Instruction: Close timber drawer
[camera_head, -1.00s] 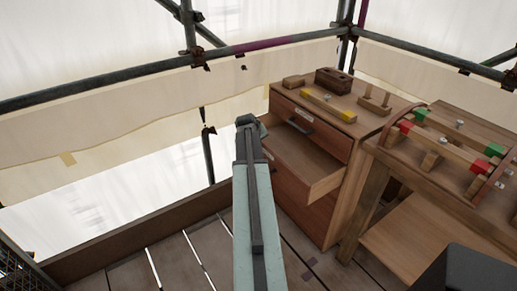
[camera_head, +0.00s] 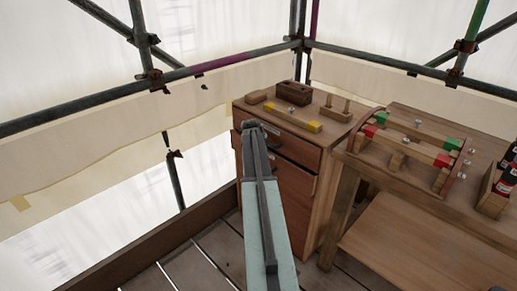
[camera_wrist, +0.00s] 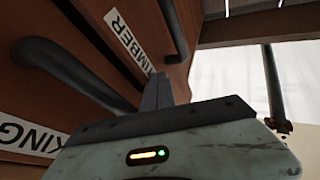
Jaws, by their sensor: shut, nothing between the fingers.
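My gripper (camera_head: 250,127) is shut and empty at the left part of this front. In the wrist view its fingertips (camera_wrist: 164,88) are at the front beside the label's end; contact is unclear. My arm hides part of the cabinet front.
Wooden blocks (camera_head: 292,92) lie on the cabinet top. A workbench (camera_head: 400,215) with a wooden jig (camera_head: 412,148) stands close on the right. Scaffold tubes and pale sheeting run behind.

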